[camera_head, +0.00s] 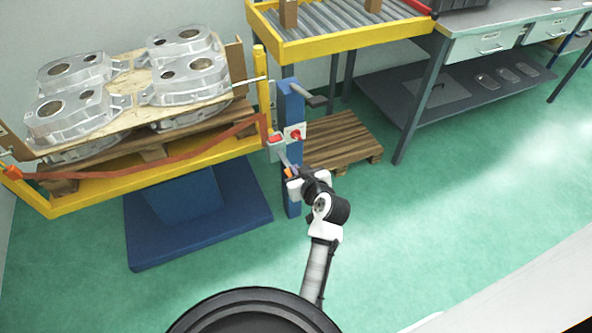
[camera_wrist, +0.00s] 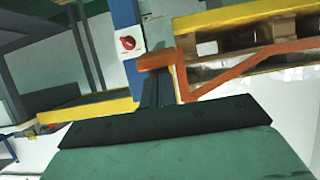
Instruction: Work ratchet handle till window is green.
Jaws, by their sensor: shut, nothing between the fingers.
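The orange strap (camera_head: 150,160) runs across the front of the loaded pallet to a small grey ratchet box (camera_head: 277,150) beside the blue post. The box's window (camera_head: 275,139) shows red, not green. A narrow grey piece, which looks like the ratchet handle (camera_head: 284,159), slants down from the box towards my gripper (camera_head: 288,170). My gripper is shut and empty, just below the box and in front of the post. In the wrist view, the dark fingers (camera_wrist: 158,88) point at the orange strap end (camera_wrist: 155,60). Whether they touch the handle cannot be told.
The blue post (camera_head: 290,105) carries a red knob on a white plate (camera_head: 296,133). Aluminium castings (camera_head: 70,110) sit on the pallet in a yellow frame (camera_head: 110,187) over a blue base. A wooden pallet (camera_head: 340,140) lies behind the post. Green floor at right is clear.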

